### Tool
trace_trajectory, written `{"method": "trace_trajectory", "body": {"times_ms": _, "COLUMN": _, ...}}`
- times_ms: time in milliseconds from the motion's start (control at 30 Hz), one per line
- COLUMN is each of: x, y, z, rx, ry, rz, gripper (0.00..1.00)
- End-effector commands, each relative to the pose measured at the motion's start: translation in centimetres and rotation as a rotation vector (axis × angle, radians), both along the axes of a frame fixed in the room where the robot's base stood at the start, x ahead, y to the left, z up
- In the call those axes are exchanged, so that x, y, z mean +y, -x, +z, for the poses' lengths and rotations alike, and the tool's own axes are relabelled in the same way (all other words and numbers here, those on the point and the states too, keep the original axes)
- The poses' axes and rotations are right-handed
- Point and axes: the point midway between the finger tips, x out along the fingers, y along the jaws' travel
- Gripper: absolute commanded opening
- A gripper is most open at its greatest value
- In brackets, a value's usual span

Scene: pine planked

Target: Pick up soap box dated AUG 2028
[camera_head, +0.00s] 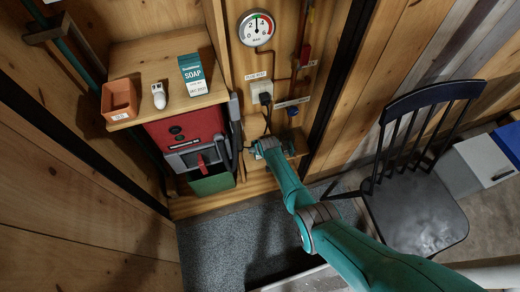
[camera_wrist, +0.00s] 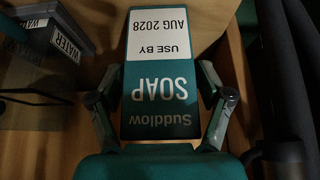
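In the wrist view a teal and white soap box (camera_wrist: 160,95) reads "Suddlow SOAP, USE BY AUG 2028", upside down in the picture. My gripper (camera_wrist: 158,78) is open, with one finger on each side of this box and slim gaps showing beside it. In the head view my gripper (camera_head: 262,148) is low by the wooden wall, right of the red machine. A tan shape by it there may be part of the box; I cannot tell. Another teal and white soap box (camera_head: 193,75) stands on the wooden shelf; its small date is not legible.
The shelf (camera_head: 150,62) also holds a terracotta pot (camera_head: 119,98) and a small white item (camera_head: 159,95). Below it is a red machine (camera_head: 186,130). A gauge (camera_head: 256,28) and pipes are on the wall. A dark chair (camera_head: 415,215) stands at the right.

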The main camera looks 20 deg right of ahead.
Motion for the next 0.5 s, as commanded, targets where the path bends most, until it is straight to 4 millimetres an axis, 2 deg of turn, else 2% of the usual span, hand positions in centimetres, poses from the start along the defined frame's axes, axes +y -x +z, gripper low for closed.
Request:
{"method": "trace_trajectory", "body": {"times_ms": 33, "x": 0.00, "y": 0.01, "z": 0.00, "rx": 0.000, "ry": 0.000, "rz": 0.000, "gripper": 0.55}}
{"method": "trace_trajectory", "body": {"times_ms": 133, "x": 0.00, "y": 0.02, "z": -0.01, "rx": 0.000, "ry": 0.000, "rz": 0.000, "gripper": 0.30}}
{"method": "trace_trajectory", "body": {"times_ms": 167, "x": 0.00, "y": 0.02, "z": -0.01, "rx": 0.000, "ry": 0.000, "rz": 0.000, "gripper": 0.28}}
{"method": "trace_trajectory", "body": {"times_ms": 500, "x": 0.00, "y": 0.00, "z": 0.04, "rx": 0.000, "ry": 0.000, "rz": 0.000, "gripper": 0.26}}
